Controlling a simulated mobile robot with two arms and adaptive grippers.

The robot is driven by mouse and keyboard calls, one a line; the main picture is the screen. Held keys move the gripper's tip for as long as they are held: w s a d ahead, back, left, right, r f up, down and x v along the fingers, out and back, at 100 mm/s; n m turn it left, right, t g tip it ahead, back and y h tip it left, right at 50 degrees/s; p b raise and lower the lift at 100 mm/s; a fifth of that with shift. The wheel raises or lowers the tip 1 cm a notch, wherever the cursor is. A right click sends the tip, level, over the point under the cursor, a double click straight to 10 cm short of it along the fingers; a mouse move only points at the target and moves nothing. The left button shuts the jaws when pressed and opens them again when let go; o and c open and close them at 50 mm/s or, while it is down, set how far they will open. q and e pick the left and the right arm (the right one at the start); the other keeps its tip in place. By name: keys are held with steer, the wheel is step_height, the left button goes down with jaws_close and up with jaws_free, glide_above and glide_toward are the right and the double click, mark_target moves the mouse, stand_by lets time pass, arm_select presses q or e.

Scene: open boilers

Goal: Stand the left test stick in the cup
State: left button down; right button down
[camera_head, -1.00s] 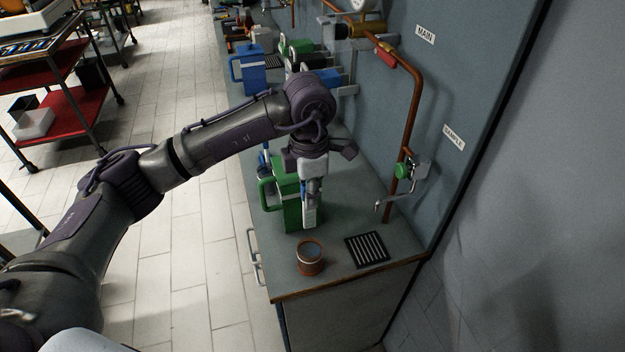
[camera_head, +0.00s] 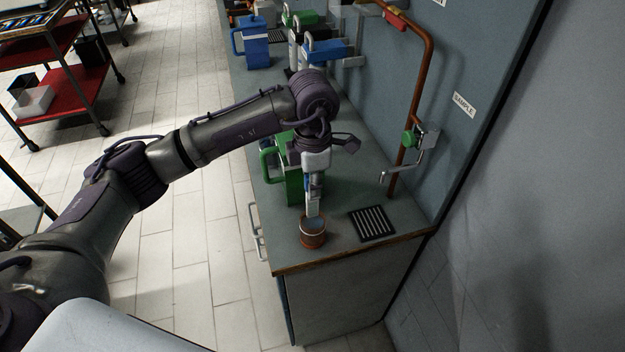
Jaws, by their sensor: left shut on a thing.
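The copper-brown cup (camera_head: 312,239) stands near the front edge of the counter, with greyish-blue liquid in it. My left gripper (camera_head: 313,185) points down above the cup and is shut on a white test stick (camera_head: 312,204). The stick is upright, and its lower end is at the back part of the cup's mouth; I cannot tell whether it is inside or just behind the rim. The gripper hides the stick's upper part. My right gripper is not in view.
A green jug-like container (camera_head: 291,185) stands close behind and left of the cup. A black slotted drain grate (camera_head: 372,224) lies to the right, under the sample tap (camera_head: 410,150) and its copper pipe. Blue containers (camera_head: 256,45) stand farther back.

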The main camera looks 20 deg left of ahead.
mark_target(313, 215)
arm_select(q)
step_height(313, 215, down, 3)
steer(key=shift+r+b, duration=0.2)
steer(key=shift+b, duration=0.75)
steer(key=shift+f+b, duration=1.65)
steer(key=shift+f, duration=0.1)
steer(key=c, duration=1)
jaws_free()
steer(key=shift+c, duration=0.2)
step_height(313, 215, up, 12)
steer(key=shift+r, duration=0.1)
